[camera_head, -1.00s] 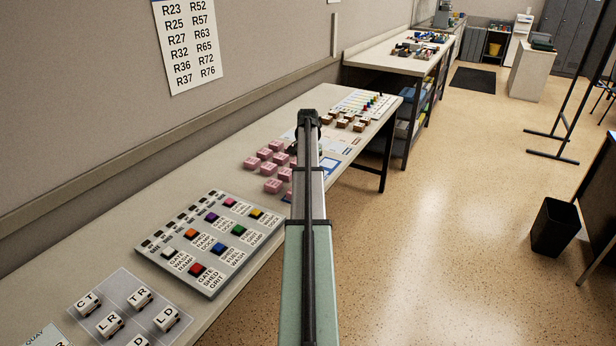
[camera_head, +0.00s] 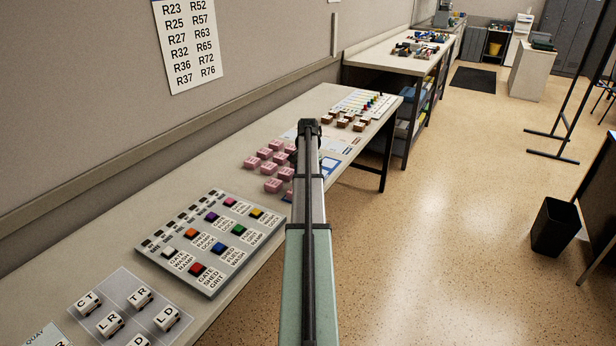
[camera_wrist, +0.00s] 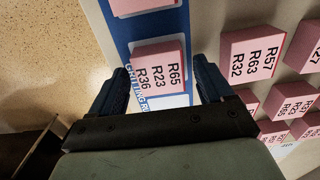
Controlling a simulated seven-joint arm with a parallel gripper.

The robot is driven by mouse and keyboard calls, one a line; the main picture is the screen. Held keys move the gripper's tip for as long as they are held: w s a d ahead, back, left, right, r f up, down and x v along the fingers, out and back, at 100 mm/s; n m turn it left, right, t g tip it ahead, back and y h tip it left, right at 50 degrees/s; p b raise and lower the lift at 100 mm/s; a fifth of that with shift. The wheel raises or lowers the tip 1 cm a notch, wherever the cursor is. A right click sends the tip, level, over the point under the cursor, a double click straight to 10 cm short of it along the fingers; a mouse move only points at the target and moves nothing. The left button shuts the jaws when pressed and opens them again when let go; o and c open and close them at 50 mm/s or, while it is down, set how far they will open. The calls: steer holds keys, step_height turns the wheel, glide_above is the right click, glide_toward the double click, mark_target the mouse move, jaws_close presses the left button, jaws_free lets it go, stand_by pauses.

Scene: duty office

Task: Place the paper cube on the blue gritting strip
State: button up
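The blue gritting strip (camera_wrist: 122,32) has white panels and partly hidden lettering; in the head view its blue and white end (camera_head: 331,166) shows right of my arm. A pink cube (camera_wrist: 160,68) marked R65, R23, R36 is over a white panel of the strip in the wrist view. My gripper (camera_wrist: 162,76) has its dark fingers apart, one on each side of this cube, with narrow gaps visible. I cannot tell whether the cube rests on the panel. Another pink cube (camera_wrist: 146,5) is on the strip at the top edge. In the head view my arm hides the fingers.
Several pink cubes (camera_head: 265,153) stand on the bench left of my arm; one marked R57, R63, R32 (camera_wrist: 248,55) is close to my right finger. Brown blocks (camera_head: 343,124) stand farther along. A button panel (camera_head: 212,240) is nearer. Open floor is at right.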

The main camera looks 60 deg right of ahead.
steer(key=shift+r, duration=0.1)
step_height(320, 180, up, 12)
stand_by(0.7)
